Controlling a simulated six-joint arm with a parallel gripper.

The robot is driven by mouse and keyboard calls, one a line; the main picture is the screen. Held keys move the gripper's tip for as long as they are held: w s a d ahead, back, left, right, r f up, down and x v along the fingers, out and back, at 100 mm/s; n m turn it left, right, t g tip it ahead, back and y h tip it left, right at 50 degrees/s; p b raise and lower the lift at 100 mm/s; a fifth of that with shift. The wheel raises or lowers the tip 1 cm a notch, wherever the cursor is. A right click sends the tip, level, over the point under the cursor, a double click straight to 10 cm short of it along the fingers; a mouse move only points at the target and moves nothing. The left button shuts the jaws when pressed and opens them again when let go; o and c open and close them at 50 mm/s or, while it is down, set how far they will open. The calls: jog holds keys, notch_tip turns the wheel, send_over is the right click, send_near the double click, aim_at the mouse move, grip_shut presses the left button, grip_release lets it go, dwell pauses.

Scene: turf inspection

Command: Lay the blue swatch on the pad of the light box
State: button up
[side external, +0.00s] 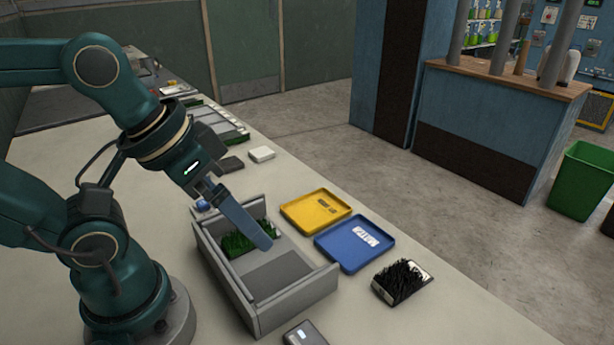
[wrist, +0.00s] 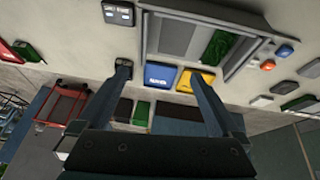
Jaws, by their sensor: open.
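The light box (side external: 322,285) is a grey open-topped box on the bench, with a dark grey pad (side external: 290,272) in its floor. A green turf piece (side external: 236,243) lies inside beside the pad. The box also shows at the top of the wrist view (wrist: 240,62). My gripper (side external: 263,240) hangs over the box with its blue-grey fingers pointing down; in the wrist view the fingers (wrist: 160,76) are spread with nothing between them. I cannot make out a separate blue swatch; a flat blue tray (side external: 345,258) with a white label lies beside the box.
A yellow tray (side external: 315,208) lies beside the blue one. A black-bristled brush (side external: 402,281) is near the bench edge. A dark flat device (side external: 304,334) lies in front of the box. A white block (side external: 262,154) lies farther back. Bare bench shows around the trays.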

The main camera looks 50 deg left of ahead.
jog(key=d+f+n+g+h, duration=0.2)
jog(key=d+g+h, duration=0.1)
jog(key=d+g, duration=0.1)
jog(key=s+d+f+n+g+h, duration=0.1)
jog(key=d+f+n+g+h, duration=0.1)
jog(key=d+g, duration=0.3)
jog(key=s+d+f+n+g+h, duration=0.1)
jog(key=d+f+n+g+h, duration=0.2)
jog(key=d, duration=0.4)
jog(key=shift+d+n+g+h, duration=0.2)
jog(key=shift+n+g+h, duration=0.3)
jog(key=shift+g, duration=0.6)
jog(key=shift+s+f+g, duration=0.3)
jog(key=shift+s+f, duration=0.1)
jog(key=shift+f, duration=2.35)
jog(key=f, duration=0.1)
jog(key=s+d+f, duration=0.1)
jog(key=f, duration=0.1)
jog(key=shift+s+d+f, duration=0.1)
jog(key=shift+s+f, duration=0.05)
jog(key=shift+s, duration=0.05)
jog(key=shift+s+d+f, duration=0.25)
jog(key=shift+s+d, duration=0.1)
jog(key=shift+d, duration=0.05)
jog(key=c, duration=1.5)
jog(key=shift+r, duration=0.2)
